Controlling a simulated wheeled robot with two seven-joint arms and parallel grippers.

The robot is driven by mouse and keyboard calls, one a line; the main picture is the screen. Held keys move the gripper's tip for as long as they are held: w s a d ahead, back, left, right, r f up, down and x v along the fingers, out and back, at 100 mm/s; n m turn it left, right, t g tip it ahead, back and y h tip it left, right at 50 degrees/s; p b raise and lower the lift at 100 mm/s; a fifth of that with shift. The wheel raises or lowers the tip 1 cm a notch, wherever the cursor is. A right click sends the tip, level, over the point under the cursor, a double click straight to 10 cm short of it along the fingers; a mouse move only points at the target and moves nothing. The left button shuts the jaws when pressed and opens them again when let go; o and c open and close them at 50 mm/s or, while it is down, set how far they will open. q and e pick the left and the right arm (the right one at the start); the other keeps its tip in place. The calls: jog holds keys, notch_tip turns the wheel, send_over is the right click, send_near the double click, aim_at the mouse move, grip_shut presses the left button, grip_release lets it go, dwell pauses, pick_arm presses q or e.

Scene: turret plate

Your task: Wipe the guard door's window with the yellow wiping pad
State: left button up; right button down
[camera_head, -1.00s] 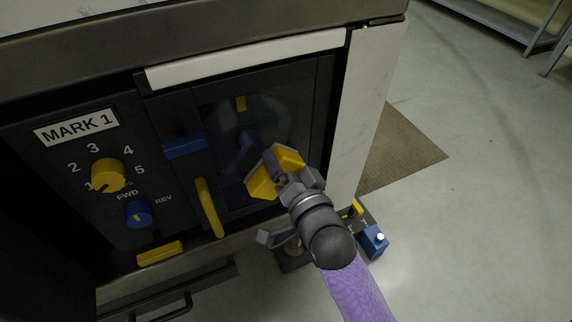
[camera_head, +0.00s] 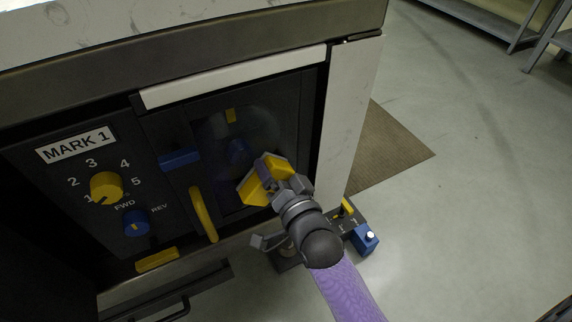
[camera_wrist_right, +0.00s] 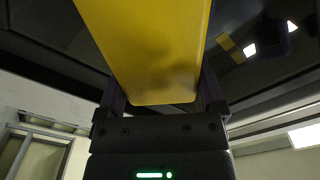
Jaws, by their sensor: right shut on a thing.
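The guard door (camera_head: 172,136) is dark, with a yellow upright handle (camera_head: 203,214) and a dark, glossy window (camera_head: 222,137). The window carries cloudy, paler patches. My right gripper (camera_head: 268,176) is shut on the yellow wiping pad (camera_head: 257,192), in front of the window's lower right part. The pad also fills the upper middle of the right wrist view (camera_wrist_right: 150,45), between the two fingers. Whether the pad touches the glass I cannot tell. My left gripper is not in view.
Left of the door is a panel marked MARK 1 with a yellow dial (camera_head: 106,187) and a blue knob (camera_head: 135,223). A blue block (camera_head: 179,159) sits on the door. A small blue box (camera_head: 364,238) stands low at right. Open floor lies beyond, with a brown mat (camera_head: 392,150).

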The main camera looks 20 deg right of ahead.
jog(key=shift+s+a+r, duration=0.1)
jog(key=shift+s, duration=0.05)
jog(key=s+p, duration=0.3)
jog(key=s, duration=0.1)
jog(key=shift+s+r, duration=0.15)
jog(key=shift+s, duration=0.5)
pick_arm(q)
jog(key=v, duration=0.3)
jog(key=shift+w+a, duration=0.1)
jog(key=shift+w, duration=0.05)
pick_arm(e)
jog(key=shift+s+f, duration=0.2)
jog(key=shift+f, duration=0.05)
pick_arm(q)
jog(key=shift+p, duration=0.3)
pick_arm(e)
jog(key=shift+s, duration=0.1)
pick_arm(q)
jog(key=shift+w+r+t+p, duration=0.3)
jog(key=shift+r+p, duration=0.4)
jog(key=shift+p, duration=0.05)
pick_arm(e)
jog(key=s, duration=0.2)
jog(key=shift+s, duration=0.4)
jog(key=shift+w, duration=0.1)
